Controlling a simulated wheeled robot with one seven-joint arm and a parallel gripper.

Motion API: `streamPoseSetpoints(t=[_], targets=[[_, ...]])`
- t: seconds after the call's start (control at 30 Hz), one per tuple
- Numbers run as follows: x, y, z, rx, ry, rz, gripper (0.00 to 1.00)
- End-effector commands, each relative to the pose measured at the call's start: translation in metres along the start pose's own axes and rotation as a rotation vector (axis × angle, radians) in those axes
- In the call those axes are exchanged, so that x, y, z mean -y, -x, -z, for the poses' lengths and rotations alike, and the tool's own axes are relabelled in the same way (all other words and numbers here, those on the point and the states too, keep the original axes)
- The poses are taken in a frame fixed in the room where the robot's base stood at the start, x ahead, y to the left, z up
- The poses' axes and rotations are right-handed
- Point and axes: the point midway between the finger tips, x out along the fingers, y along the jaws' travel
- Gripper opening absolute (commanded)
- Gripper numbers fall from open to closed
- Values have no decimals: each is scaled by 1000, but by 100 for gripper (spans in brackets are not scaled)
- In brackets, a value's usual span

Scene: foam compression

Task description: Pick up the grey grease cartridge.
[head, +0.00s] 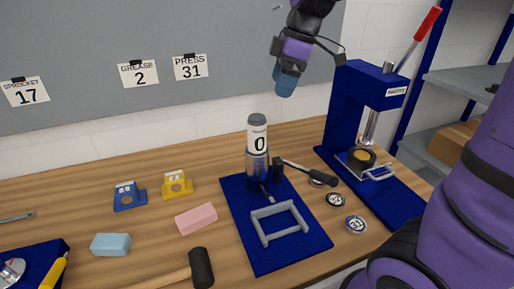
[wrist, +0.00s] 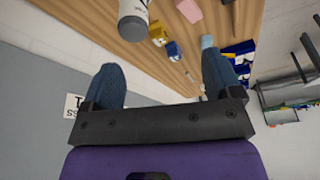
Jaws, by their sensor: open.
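The grease cartridge (head: 257,135) is a grey-capped cylinder with a white label reading 0. In the wrist view the cartridge (wrist: 133,22) shows at the top edge, partly cut off. My gripper (head: 284,88) is above and to the right of the cartridge in the head view, apart from it. In the wrist view its two blue fingers (wrist: 160,85) are spread wide with nothing between them.
A blue arbor press (head: 350,100) with a red-tipped lever stands right of the cartridge. A grey frame (head: 280,222), a black-handled tool (head: 312,173) and round tins (head: 355,224) lie close by. Foam blocks (head: 196,218), a mallet (head: 201,268) and small yellow and blue holders (head: 177,184) lie to the left.

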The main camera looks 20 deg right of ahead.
Motion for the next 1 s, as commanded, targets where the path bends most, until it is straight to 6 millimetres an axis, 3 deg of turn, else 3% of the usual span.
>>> streamPoseSetpoints(t=[0.13, 0.33, 0.73, 1.0], targets=[[-31, -26, 13, 0, 179, 54, 85], [-51, -45, 22, -8, 324, 89, 85], [-50, -94, 23, -9, 356, 97, 85], [-49, -112, 22, -9, 355, 96, 85]])
